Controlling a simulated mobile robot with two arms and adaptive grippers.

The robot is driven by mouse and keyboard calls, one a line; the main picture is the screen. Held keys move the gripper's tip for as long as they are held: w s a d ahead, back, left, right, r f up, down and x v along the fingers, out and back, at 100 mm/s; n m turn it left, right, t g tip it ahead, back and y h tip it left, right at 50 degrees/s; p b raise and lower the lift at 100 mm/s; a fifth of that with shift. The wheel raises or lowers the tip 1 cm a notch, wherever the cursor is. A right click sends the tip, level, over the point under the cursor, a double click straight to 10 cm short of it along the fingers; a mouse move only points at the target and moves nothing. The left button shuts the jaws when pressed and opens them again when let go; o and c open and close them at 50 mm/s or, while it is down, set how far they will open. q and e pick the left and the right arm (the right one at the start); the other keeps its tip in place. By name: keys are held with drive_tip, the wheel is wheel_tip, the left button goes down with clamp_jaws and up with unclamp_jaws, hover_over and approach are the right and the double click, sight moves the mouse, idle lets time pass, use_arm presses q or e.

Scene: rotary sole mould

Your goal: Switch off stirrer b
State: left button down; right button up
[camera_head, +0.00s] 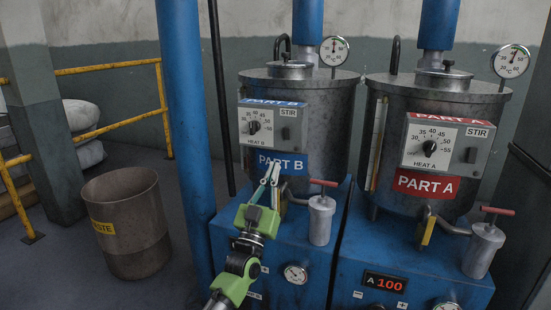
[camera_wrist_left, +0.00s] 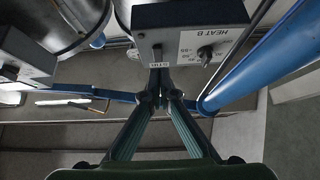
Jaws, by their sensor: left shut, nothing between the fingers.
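The control box of tank B (camera_head: 272,124) carries a HEAT B dial (camera_head: 254,127) and, under a STIR label, a small dark switch (camera_head: 285,133). In the left wrist view the box (camera_wrist_left: 190,20) shows upside down, with the dial knob (camera_wrist_left: 205,54) at right and the switch (camera_wrist_left: 157,54) near the fingertips. My left gripper (camera_head: 272,167) is shut and empty. Its tips are below the box, in front of the blue PART B label; the wrist view also shows the gripper (camera_wrist_left: 160,88). I cannot tell whether the tips touch anything or which way the switch stands. My right gripper is not in view.
Tank A (camera_head: 435,100) stands at right with a similar box (camera_head: 447,145). A blue post (camera_head: 182,100) rises left of tank B. A red-handled valve (camera_head: 321,205) juts out right of my gripper. A waste bin (camera_head: 128,220) stands at left.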

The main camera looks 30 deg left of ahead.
use_arm(q)
drive_tip(key=shift+s+d+f, duration=0.15)
drive_tip(key=shift+s+f, duration=0.5)
drive_tip(key=shift+f, duration=0.2)
drive_tip(key=shift+s+d+f, duration=0.15)
drive_tip(key=shift+s+f, duration=0.45)
drive_tip(key=shift+f, duration=0.2)
